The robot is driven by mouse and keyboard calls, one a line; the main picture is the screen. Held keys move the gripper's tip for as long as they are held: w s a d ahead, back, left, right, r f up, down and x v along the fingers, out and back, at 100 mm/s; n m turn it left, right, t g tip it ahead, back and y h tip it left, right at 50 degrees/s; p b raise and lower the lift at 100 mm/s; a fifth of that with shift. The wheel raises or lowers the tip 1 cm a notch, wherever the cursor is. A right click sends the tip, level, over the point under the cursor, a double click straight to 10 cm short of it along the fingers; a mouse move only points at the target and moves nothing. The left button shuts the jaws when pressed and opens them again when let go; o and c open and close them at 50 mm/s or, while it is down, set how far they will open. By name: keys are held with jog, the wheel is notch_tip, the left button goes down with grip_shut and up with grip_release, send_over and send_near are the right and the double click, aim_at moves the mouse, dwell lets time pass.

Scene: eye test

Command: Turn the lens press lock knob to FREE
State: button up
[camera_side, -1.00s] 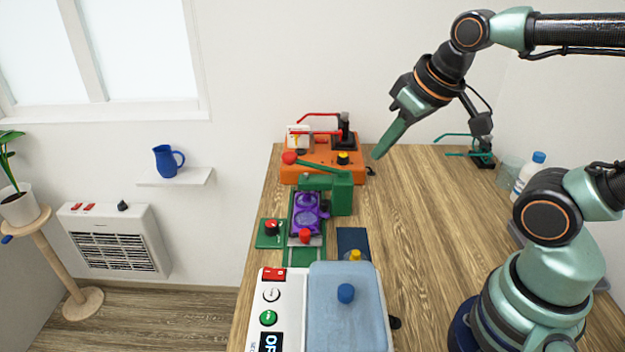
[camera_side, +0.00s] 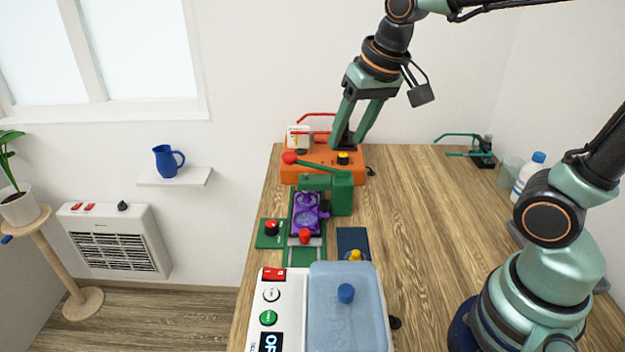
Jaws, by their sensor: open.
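The green lens press (camera_side: 341,193) stands on the table, with a lever (camera_side: 318,166) ending in a red ball. A purple glasses frame (camera_side: 308,212) lies in its bed. A black knob with a red top (camera_side: 271,228) sits on a green plate at the press's left; I take it as the lock knob, but its setting and labels are too small to read. My gripper (camera_side: 348,146) is open and empty, pointing down at the orange machine (camera_side: 320,172) behind the press. Its fingertips are close above a yellow-topped black knob (camera_side: 343,158); I cannot tell whether they touch.
A white control box (camera_side: 286,300) with a blue-grey lid (camera_side: 345,310) fills the table's front. A blue pad with a yellow knob (camera_side: 355,255) lies behind it. A bottle (camera_side: 528,175) and a glass (camera_side: 508,171) stand far right. The table's middle right is clear.

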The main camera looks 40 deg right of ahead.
jog(key=w+a+f+m+g, duration=0.2)
jog(key=w+a+f+m, duration=0.15)
jog(key=w, duration=0.45)
jog(key=m+g, duration=0.2)
jog(key=m, duration=0.3)
send_over(272, 223)
notch_tip(272, 223, down, 10)
jog(key=shift+n, duration=0.25)
notch_tip(272, 223, down, 11)
jog(key=shift+r, duration=0.1)
grip_shut()
